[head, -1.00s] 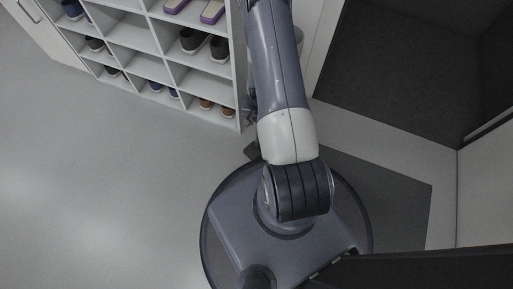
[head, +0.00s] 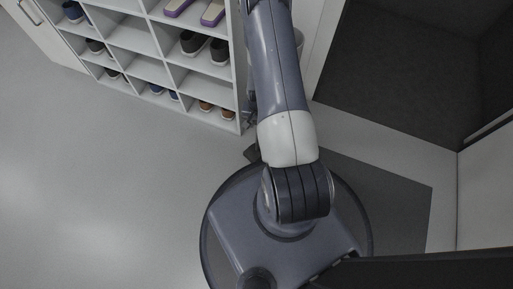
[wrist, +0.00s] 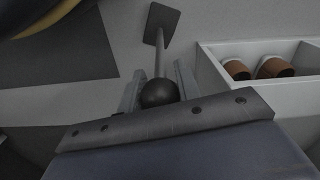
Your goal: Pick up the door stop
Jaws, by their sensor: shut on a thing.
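The door stop (wrist: 161,60) shows in the wrist view as a dark round knob, a grey shaft and a flat dark plate at the far end. My gripper (wrist: 158,86) has its two grey fingers on either side of the knob and is shut on it. In the head view, a dark flat piece of the door stop (head: 252,153) shows just left of my arm. My arm hides most of the gripper there. I cannot tell whether the plate touches the floor.
A white shoe rack (head: 150,70) with several pairs of shoes stands at the upper left, close to my arm. Brown shoes (wrist: 255,69) in it show in the wrist view. A dark mat (head: 385,200) lies at right. The floor at left is clear.

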